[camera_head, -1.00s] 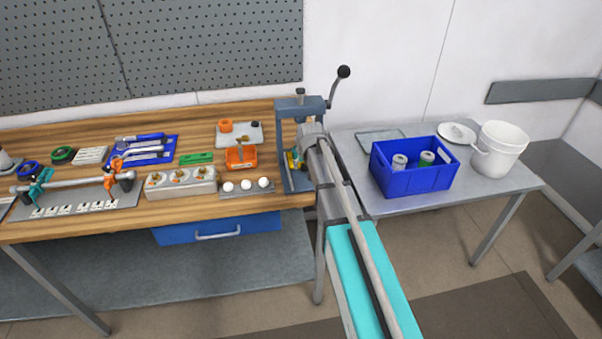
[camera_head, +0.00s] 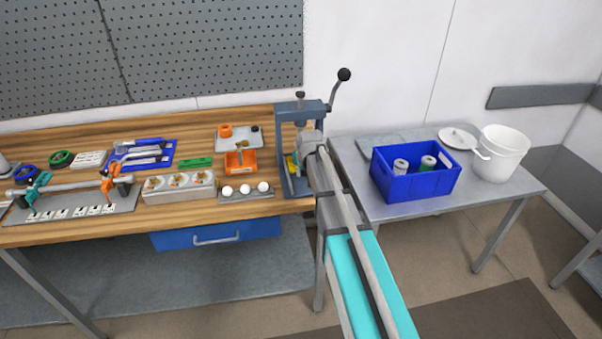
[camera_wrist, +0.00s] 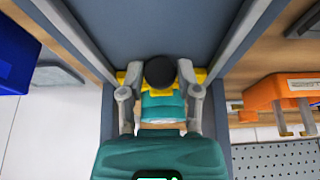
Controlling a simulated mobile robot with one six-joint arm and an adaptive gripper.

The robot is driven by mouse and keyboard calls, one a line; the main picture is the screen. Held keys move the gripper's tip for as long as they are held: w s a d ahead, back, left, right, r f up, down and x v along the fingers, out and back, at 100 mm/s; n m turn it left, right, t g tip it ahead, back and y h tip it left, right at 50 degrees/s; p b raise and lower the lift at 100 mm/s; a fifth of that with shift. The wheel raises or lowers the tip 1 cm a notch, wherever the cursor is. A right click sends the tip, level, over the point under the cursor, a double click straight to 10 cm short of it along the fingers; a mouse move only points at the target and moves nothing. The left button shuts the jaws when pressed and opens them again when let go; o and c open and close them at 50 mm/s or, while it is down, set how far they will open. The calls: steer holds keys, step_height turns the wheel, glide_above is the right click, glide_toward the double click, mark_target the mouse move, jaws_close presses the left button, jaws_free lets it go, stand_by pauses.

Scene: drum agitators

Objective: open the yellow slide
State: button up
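The yellow slide (camera_wrist: 201,76) is inside the blue-grey press frame (camera_wrist: 226,120), low between its two side posts. Only its ends and a strip show behind a round black knob (camera_wrist: 161,72). In the head view a small bit of the yellow slide (camera_head: 292,165) shows behind my arm. My gripper (camera_wrist: 161,80) is in the frame, its two grey fingers spread on either side of the knob. I see gaps beside the knob; contact with the slide cannot be made out. My gripper (camera_head: 309,142) shows only from behind in the head view.
The press lever with a black ball (camera_head: 344,74) rises above the frame. An orange tray (camera_head: 240,167) and a rack with white balls (camera_head: 245,191) stand left of it. A blue crate (camera_head: 415,182) with cans stands on the grey side table (camera_head: 374,208).

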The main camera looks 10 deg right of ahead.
jaws_close()
steer(key=s, duration=1.1)
steer(key=shift+s, duration=0.1)
steer(key=o, duration=0.6)
jaws_free()
steer(key=s+g, duration=0.1)
steer(key=s, duration=0.5)
steer(key=s+f+g, duration=0.1)
steer(key=s+g, duration=0.1)
steer(key=s, duration=0.4)
steer(key=s+a+g, duration=0.1)
steer(key=s, duration=0.5)
steer(key=shift+f, duration=0.25)
